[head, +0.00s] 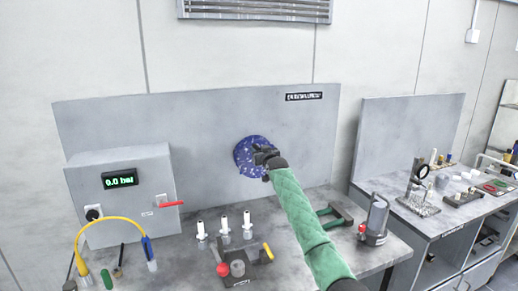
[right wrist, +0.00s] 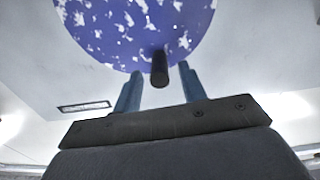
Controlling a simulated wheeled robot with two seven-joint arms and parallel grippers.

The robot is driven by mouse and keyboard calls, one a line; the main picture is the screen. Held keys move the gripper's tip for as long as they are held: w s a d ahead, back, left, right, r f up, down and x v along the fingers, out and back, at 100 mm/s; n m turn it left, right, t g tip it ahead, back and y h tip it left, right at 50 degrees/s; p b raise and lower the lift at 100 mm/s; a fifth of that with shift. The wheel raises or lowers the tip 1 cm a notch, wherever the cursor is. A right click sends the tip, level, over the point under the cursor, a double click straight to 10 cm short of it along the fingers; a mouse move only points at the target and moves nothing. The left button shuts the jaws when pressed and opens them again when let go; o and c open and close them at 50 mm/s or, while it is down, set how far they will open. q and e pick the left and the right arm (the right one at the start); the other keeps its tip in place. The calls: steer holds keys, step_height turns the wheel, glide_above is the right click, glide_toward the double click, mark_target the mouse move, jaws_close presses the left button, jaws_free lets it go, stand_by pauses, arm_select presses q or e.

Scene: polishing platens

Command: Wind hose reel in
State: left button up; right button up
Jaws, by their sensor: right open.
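The hose reel is a blue disc with white flecks (head: 243,157) on the grey upright panel, and it fills the top of the right wrist view (right wrist: 120,25). A dark peg-like handle (right wrist: 159,66) sticks out from its lower part. My right gripper (head: 264,156) is in front of the disc's right side and partly hides it. In the right wrist view the gripper's two blue-grey fingers (right wrist: 160,76) are open, one on each side of the handle near its end. No contact with the handle shows. My left gripper is out of view.
A grey box (head: 125,215) with a "0.0 bar" display and red lever stands left. A yellow hose (head: 110,222) arches before it. A metal canister (head: 376,217) stands right.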

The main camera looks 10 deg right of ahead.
steer(key=shift+w, duration=0.15)
steer(key=shift+w+a+f, duration=0.1)
steer(key=shift+w+f, duration=0.1)
steer(key=shift+s+r, duration=0.1)
jaws_close()
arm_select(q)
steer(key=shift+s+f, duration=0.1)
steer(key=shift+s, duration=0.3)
